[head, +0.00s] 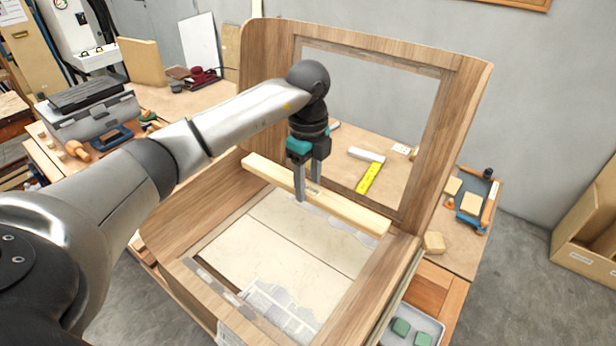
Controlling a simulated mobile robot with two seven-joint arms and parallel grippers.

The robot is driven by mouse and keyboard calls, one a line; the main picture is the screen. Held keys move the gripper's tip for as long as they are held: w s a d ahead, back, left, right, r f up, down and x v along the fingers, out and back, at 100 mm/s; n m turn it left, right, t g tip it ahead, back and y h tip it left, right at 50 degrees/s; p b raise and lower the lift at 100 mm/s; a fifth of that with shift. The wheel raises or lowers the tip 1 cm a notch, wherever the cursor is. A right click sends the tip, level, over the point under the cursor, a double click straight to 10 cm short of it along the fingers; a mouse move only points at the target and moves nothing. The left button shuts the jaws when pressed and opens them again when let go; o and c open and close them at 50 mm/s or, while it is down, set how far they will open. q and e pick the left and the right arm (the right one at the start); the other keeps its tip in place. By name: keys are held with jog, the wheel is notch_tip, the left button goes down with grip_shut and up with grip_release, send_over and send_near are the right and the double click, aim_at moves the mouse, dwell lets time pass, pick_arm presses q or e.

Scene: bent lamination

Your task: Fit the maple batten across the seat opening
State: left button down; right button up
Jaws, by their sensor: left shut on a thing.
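A pale maple batten (345,208) runs from upper left to lower right near the back of the seat opening (265,250). My left gripper (308,192) points down with its fingers at the middle of the batten and is shut on it. The batten's left end is near the frame's left side and its right end is near the right rail. I cannot tell whether it touches the wooden seat frame (402,262) or hangs just above it. My right gripper is not in view.
The upright wooden back frame (460,110) stands behind the batten. Through it a yellow rule (369,178) shows on the bench. A grey toolbox (92,115) stands at left. A tray with green blocks (412,327) is at lower right, and a small wood block (433,242) lies by the right rail.

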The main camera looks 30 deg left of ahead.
pick_arm(q)
jog(key=b, duration=0.4)
send_over(308, 230)
notch_tip(308, 230, down, 6)
jog(key=shift+r, duration=0.2)
jog(key=shift+f+b, duration=1.45)
jog(key=shift+f, duration=0.85)
jog(key=shift+f, duration=0.6)
jog(key=shift+c, duration=1.3)
grip_release()
